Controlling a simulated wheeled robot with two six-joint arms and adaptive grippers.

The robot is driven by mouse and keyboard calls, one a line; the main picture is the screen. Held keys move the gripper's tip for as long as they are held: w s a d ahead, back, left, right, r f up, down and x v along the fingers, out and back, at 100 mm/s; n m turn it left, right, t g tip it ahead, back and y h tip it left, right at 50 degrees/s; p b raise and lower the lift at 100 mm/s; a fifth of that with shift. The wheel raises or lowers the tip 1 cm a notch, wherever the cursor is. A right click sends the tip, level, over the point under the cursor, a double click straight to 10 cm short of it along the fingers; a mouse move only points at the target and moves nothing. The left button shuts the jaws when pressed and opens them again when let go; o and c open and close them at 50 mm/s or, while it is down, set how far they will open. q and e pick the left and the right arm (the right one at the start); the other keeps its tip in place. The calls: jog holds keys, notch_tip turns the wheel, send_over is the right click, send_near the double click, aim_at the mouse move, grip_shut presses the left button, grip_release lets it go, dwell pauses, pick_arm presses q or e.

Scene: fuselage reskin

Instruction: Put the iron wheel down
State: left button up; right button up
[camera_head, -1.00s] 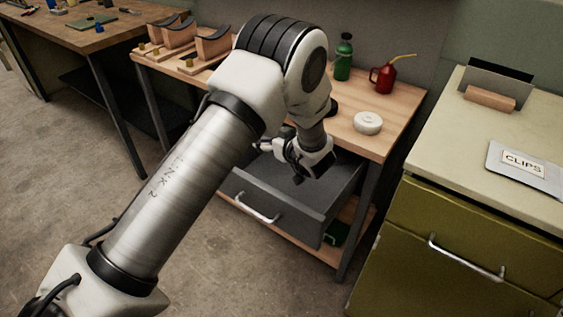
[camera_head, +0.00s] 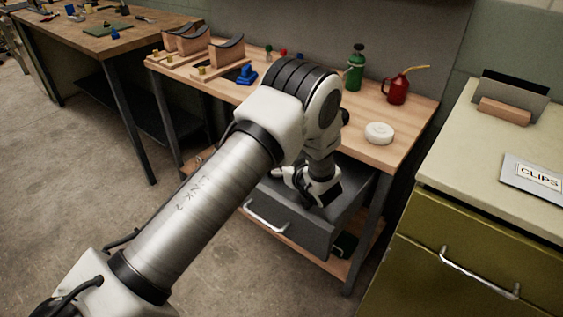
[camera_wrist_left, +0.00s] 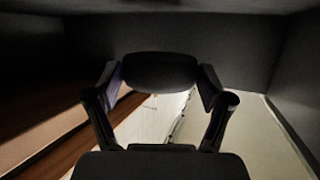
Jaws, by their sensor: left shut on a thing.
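My left gripper (camera_head: 318,192) reaches down into the open grey drawer (camera_head: 292,225) under the wooden workbench (camera_head: 396,152). In the left wrist view a dark, rounded thing (camera_wrist_left: 160,72), which I take to be the iron wheel, sits between the two fingers of the left gripper (camera_wrist_left: 160,85). The fingers are shut on it. Dark drawer walls surround it in that view. In the head view the wheel cannot be made out clearly, and I cannot tell whether it touches the drawer bottom. My right gripper is not in view.
On the workbench stand a green bottle (camera_head: 355,68), a red oil can (camera_head: 398,90), a white roll (camera_head: 379,133), a blue item (camera_head: 246,75) and wooden cradles (camera_head: 226,52). An olive cabinet (camera_head: 470,235) stands close at the right. Open floor lies at the left.

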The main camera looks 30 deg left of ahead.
pick_arm(q)
jog(key=o, duration=1.7)
jog(key=shift+r, duration=0.35)
jog(key=p+v, duration=0.1)
jog(key=v, duration=0.6)
jog(key=shift+d+r, duration=0.25)
jog(key=shift+r, duration=0.1)
jog(key=shift+s, duration=0.15)
